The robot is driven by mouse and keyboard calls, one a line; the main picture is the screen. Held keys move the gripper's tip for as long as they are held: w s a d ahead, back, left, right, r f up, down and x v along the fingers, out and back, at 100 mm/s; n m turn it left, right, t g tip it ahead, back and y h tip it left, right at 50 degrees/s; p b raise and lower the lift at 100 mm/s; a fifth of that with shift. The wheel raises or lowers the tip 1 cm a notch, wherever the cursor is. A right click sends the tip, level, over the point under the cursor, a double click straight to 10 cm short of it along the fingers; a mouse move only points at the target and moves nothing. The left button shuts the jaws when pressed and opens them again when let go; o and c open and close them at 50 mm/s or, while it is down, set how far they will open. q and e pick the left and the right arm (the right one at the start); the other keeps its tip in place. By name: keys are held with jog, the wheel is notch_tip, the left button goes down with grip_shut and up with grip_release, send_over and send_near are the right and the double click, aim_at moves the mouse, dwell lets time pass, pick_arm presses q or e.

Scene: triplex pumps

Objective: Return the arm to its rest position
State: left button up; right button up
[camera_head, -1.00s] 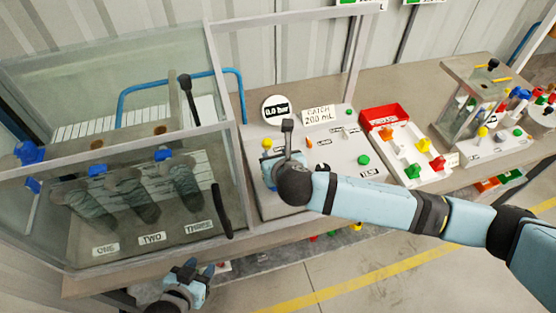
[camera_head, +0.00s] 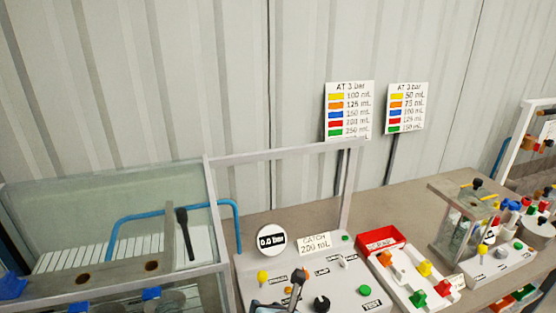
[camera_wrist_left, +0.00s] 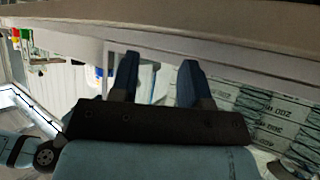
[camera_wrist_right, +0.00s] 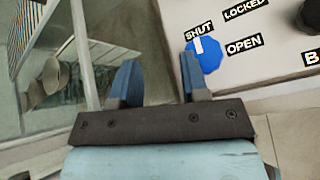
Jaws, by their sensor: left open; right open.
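My right gripper (camera_wrist_right: 161,82) is open and empty in the right wrist view. Its fingers are beside a blue knob (camera_wrist_right: 208,55) with a white pointer on a pale panel, marked SHUT, LOCKED and OPEN. The knob lies beyond the right finger; I cannot tell how close. In the head view most of the right arm is out of frame; only a dark and pale blue part (camera_head: 268,306) shows at the bottom edge. My left gripper (camera_wrist_left: 159,80) is open and empty in the left wrist view, under a long pale edge.
A glass-walled tank (camera_head: 110,200) stands at the left. The control panel (camera_head: 335,290) carries a 0.0 bar gauge (camera_head: 271,240) and a CATCH 200 mL sign (camera_head: 314,243). A red tray (camera_head: 380,238) and a clear box stand to the right. Two colour charts (camera_head: 349,110) stand behind.

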jog(key=s+d+f+m, duration=0.5)
jog(key=s+d+m, duration=0.1)
jog(key=m, duration=0.5)
jog(key=s+d+f+m+h, duration=0.1)
jog(key=s+d+f+m, duration=0.4)
jog(key=d+m, duration=0.4)
jog(key=s+d+f+m+t, duration=0.1)
jog(key=s+d+f+m, duration=0.5)
jog(key=m, duration=0.6)
jog(key=shift+s+d+m+h, duration=0.3)
jog(key=shift+s+d+h, duration=0.1)
jog(key=shift+s+d, duration=0.5)
jog(key=shift+w+a, duration=0.1)
